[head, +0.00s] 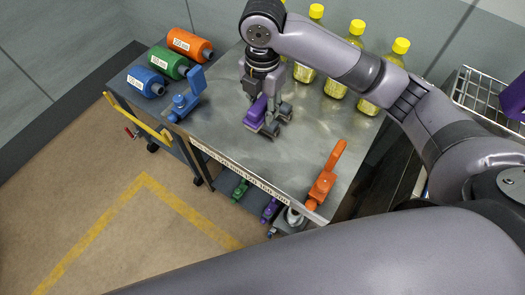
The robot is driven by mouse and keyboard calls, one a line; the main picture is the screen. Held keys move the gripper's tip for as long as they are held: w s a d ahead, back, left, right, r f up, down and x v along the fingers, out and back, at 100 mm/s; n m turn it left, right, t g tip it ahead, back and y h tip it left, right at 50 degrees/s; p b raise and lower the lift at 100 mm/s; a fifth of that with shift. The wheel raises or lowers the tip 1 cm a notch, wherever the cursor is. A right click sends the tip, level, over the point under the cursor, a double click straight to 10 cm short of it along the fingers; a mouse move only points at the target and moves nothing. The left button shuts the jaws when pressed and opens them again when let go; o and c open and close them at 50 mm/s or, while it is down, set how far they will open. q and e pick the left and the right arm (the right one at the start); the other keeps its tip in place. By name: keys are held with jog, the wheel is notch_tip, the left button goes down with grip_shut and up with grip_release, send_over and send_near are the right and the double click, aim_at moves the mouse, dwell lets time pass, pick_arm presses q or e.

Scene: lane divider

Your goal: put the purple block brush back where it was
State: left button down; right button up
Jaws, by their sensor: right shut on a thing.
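My right gripper (268,120) points down over the metal top of the cart (235,139) and is shut on the purple block brush (256,111). The gripper's fingers hide part of the brush. I cannot tell whether the brush touches the cart top or hangs just above it. A blue brush (185,98) with an upright handle stands to the left, near the cart's front edge. An orange brush (324,182) stands at the right end of the front edge. My left gripper is not in view.
Orange (190,44), green (168,63) and blue (146,82) bottles lie at the left end. Several yellow-capped bottles (335,84) stand along the back. A lower shelf holds a green thing (240,189) and a purple thing (270,209). A wire basket (470,90) is at right.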

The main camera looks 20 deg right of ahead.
jog(key=p, duration=0.2)
send_over(263, 155)
notch_tip(263, 155, down, 14)
jog(key=shift+w+f, duration=0.1)
jog(key=shift+f, duration=2.55)
jog(key=shift+f, duration=0.1)
jog(key=o, duration=1)
notch_tip(263, 155, up, 12)
jog(key=b, duration=0.1)
